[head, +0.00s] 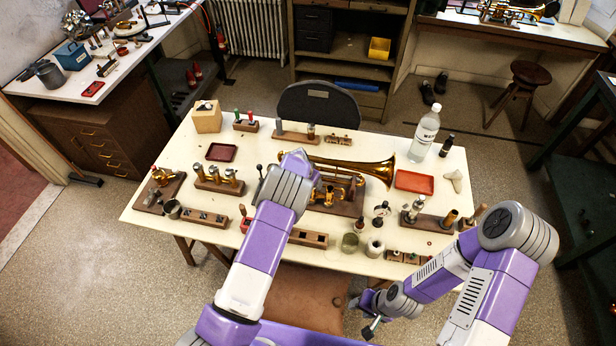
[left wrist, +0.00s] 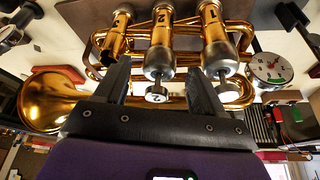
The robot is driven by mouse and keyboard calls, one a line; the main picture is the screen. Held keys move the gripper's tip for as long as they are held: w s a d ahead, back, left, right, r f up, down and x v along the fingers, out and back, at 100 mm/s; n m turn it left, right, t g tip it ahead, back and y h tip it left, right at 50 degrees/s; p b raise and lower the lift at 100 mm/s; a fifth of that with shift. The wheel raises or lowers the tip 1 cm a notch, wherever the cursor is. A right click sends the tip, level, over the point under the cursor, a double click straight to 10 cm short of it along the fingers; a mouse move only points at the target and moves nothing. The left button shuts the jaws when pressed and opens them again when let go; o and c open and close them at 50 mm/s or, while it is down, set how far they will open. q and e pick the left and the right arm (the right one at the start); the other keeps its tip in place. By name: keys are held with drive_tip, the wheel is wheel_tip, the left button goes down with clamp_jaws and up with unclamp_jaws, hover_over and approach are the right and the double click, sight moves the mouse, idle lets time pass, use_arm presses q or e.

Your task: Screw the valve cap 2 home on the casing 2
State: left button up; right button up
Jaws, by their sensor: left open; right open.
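The brass horn (head: 378,170) lies on the work table, its valves partly hidden by my left arm in the head view. In the left wrist view, casing 2 (left wrist: 162,30) stands between casings marked 3 and 1. Silver valve cap 2 (left wrist: 159,64) sits at the end of casing 2, with a stem and a button marked 2 (left wrist: 156,95) sticking out. Whether its thread is tight cannot be told. My left gripper (left wrist: 158,72) is open, one finger on each side of the cap and stem, apparently apart from them. My right gripper (head: 362,315) is open and empty, off the table's front edge.
Casing 1 (left wrist: 213,30) has a silver cap; casing 3 (left wrist: 112,35) shows a dark open end. A dial gauge (left wrist: 271,67) is close beside the horn. A red tray (head: 414,182), a clear bottle (head: 425,135) and wooden racks crowd the table (head: 140,205).

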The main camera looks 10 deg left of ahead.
use_arm(q)
drive_tip(key=shift+w+d+f, duration=0.1)
drive_tip(key=shift+f, duration=0.4)
drive_tip(key=shift+w+f, duration=0.15)
drive_tip(key=shift+c, duration=0.3)
drive_tip(key=c, duration=1.2)
drive_tip(key=shift+m+b, duration=0.3)
drive_tip(key=shift+b, duration=0.3)
drive_tip(key=shift+w+m+g+h+b, duration=0.1)
drive_tip(key=shift+m+g+h+b, duration=0.5)
drive_tip(key=shift+m+b, duration=1.75)
drive_tip(key=shift+h+b, duration=0.3)
drive_tip(key=shift+b, duration=0.25)
